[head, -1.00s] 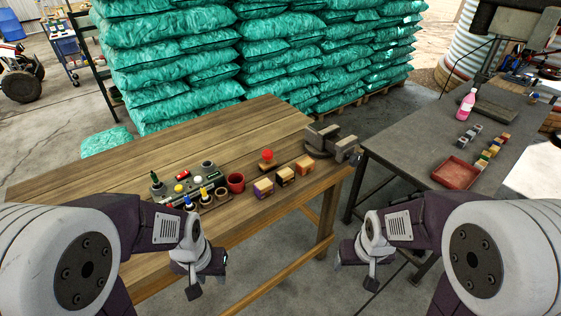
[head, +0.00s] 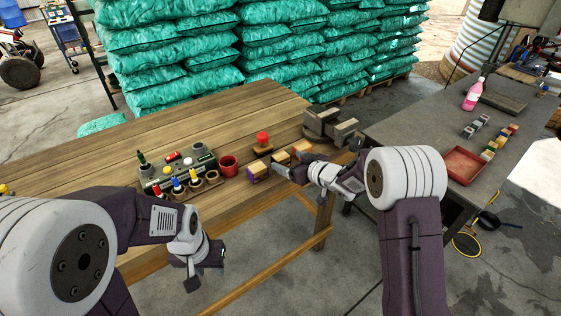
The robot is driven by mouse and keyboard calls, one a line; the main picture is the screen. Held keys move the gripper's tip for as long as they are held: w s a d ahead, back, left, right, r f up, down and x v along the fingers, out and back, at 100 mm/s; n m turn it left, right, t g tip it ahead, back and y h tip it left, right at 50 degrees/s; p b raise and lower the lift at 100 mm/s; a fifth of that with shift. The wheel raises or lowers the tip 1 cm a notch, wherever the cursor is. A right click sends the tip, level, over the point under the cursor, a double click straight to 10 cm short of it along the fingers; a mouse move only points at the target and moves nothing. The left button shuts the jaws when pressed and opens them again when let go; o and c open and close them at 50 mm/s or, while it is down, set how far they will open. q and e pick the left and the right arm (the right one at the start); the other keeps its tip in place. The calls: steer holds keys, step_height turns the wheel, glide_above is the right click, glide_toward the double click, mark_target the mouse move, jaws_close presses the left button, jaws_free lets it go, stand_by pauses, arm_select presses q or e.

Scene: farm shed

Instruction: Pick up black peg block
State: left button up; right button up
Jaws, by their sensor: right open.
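Three small wooden blocks with differently coloured faces stand in a row near the table's front right edge. The middle block (head: 280,158) showed a dark face earlier and looks like the black peg block; its front is now partly hidden. A purple-faced block (head: 257,172) is left of it, and an orange-toned block (head: 302,146) is right of it. My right gripper (head: 297,165) is open and empty, its fingers spread just in front of the middle block. I cannot tell whether they touch it. My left gripper (head: 207,270) hangs open and empty before the table's front edge.
A red-knobbed wooden piece (head: 262,144) stands behind the blocks and a vise (head: 328,125) at the right corner. A red cup (head: 229,166) and a grey tray (head: 205,160) of coloured items are left. The table's (head: 200,120) back is clear.

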mark_target(284, 158)
steer(key=x, duration=0.4)
steer(key=shift+a, duration=0.15)
steer(key=shift+w+a+f, duration=0.15)
steer(key=shift+w+a, duration=0.05)
steer(key=shift+w, duration=0.1)
steer(key=shift+s+d, duration=0.1)
steer(key=c, duration=1.5)
